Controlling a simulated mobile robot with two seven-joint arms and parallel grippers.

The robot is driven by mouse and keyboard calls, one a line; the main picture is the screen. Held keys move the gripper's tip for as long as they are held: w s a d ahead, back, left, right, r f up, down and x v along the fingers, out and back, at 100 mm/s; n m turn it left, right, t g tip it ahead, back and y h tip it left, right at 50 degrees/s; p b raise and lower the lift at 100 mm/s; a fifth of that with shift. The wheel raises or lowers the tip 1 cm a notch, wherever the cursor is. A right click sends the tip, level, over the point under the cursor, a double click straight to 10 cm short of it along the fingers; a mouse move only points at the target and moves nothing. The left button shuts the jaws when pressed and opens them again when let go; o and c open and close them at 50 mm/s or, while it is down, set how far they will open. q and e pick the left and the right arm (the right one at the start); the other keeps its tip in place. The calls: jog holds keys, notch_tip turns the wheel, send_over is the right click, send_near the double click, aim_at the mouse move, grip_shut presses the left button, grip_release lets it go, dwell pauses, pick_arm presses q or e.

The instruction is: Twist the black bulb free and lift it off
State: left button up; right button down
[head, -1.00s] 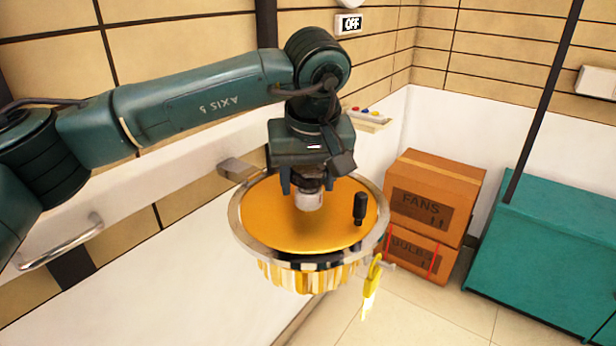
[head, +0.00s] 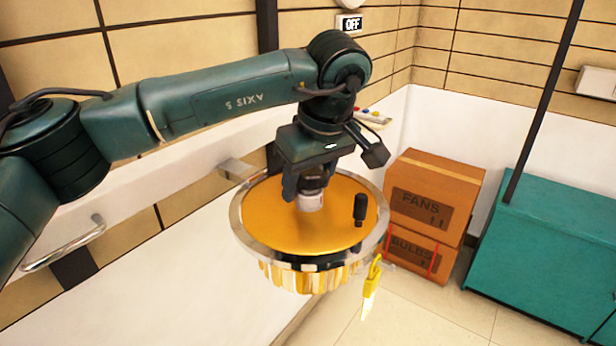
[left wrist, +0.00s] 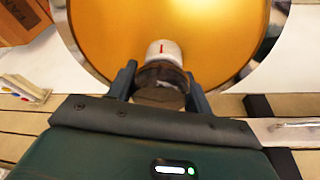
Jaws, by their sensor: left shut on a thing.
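The chandelier shows a gold disc (head: 275,235) inside a silver rim. My left gripper (head: 312,188) is above the disc, left of its middle, shut on a dark, smoky bulb, which I take as the black bulb (left wrist: 160,78). Below the bulb a white socket (head: 310,202) stands on the disc. In the left wrist view the white socket (left wrist: 163,50) carries a red mark, and the bulb sits between both fingers, against the socket. A black knob-like piece (head: 361,208) stands upright on the disc to the right, apart from the gripper. My right gripper is not in view.
A yellow tag (head: 371,288) hangs at the rim's right side. Boxes marked FANS (head: 432,200) and BULBS (head: 418,258) are stacked at right, beside a teal cabinet (head: 545,260). A metal handrail (head: 65,250) runs at left.

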pick_arm(q)
jog(key=shift+n, duration=1.2)
jog(key=shift+r, duration=0.1)
jog(key=shift+r+n+g+y+p, duration=0.1)
jog(key=shift+n+g+y+p, duration=0.4)
jog(key=shift+n, duration=1.2)
jog(key=shift+r+p, duration=0.15)
jog(key=shift+p, duration=0.25)
jog(key=shift+r+p, duration=0.65)
jog(key=shift+r, duration=0.1)
jog(key=shift+d+r+p, duration=0.15)
jog(key=shift+r+p, duration=0.15)
jog(key=shift+r, duration=0.05)
jog(key=shift+r+p, duration=0.35)
